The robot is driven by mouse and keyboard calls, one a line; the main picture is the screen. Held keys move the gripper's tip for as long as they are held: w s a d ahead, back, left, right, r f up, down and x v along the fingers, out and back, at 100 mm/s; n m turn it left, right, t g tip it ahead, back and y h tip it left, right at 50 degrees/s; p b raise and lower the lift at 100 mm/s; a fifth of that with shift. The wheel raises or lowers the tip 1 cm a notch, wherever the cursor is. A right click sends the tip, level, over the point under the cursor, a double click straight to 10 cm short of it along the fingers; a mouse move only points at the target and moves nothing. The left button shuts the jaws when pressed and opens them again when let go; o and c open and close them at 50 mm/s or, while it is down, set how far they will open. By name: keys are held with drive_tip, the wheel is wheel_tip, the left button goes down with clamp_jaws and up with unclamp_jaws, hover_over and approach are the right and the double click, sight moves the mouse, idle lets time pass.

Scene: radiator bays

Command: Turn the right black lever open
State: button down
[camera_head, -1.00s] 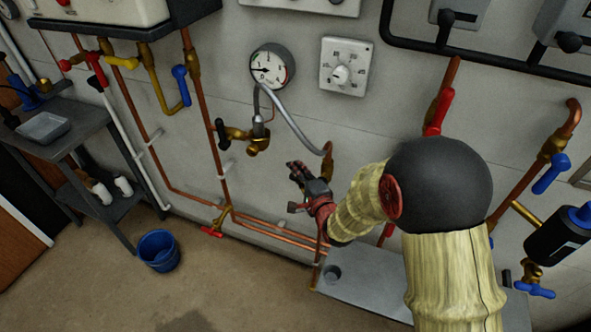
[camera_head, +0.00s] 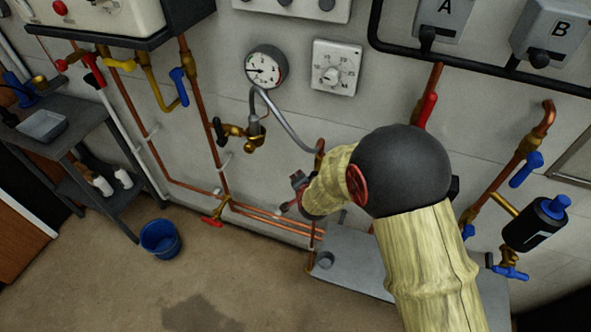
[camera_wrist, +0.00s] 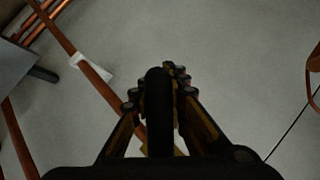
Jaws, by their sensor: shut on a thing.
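The right black lever is hidden behind my arm in the head view, near the right end of the silver hose (camera_head: 292,130). In the wrist view a black rounded bar, apparently the right black lever (camera_wrist: 157,112), stands between the two fingers of my gripper (camera_wrist: 160,92). My gripper is shut on it. In the head view only a small part of my gripper (camera_head: 297,184) shows past the yellowish sleeve. The left black lever (camera_head: 218,130) sits on the brass valve (camera_head: 240,133) at the hose's other end. The right lever's exact angle cannot be told.
A gauge (camera_head: 266,66) and a dial (camera_head: 335,67) are on the wall above. Copper pipes (camera_head: 275,226) run low along it. A grey bench (camera_head: 350,262) stands below my arm. A blue bucket (camera_head: 160,239) is on the floor at left.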

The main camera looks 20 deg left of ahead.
drive_tip(key=shift+s+d+f+n+h+p, duration=0.1)
drive_tip(key=shift+d+f+n+h+p, duration=0.35)
drive_tip(key=shift+p, duration=0.9)
drive_tip(key=shift+s+d+f+n+h+p, duration=0.2)
drive_tip(key=shift+d+h+p, duration=0.4)
drive_tip(key=shift+p, duration=0.7)
drive_tip(key=shift+w+f, duration=0.15)
drive_tip(key=c, duration=1.7)
unclamp_jaws()
drive_tip(key=shift+r, duration=0.2)
drive_tip(key=v, duration=1.1)
drive_tip(key=shift+r, duration=0.45)
drive_tip(key=shift+c, duration=0.3)
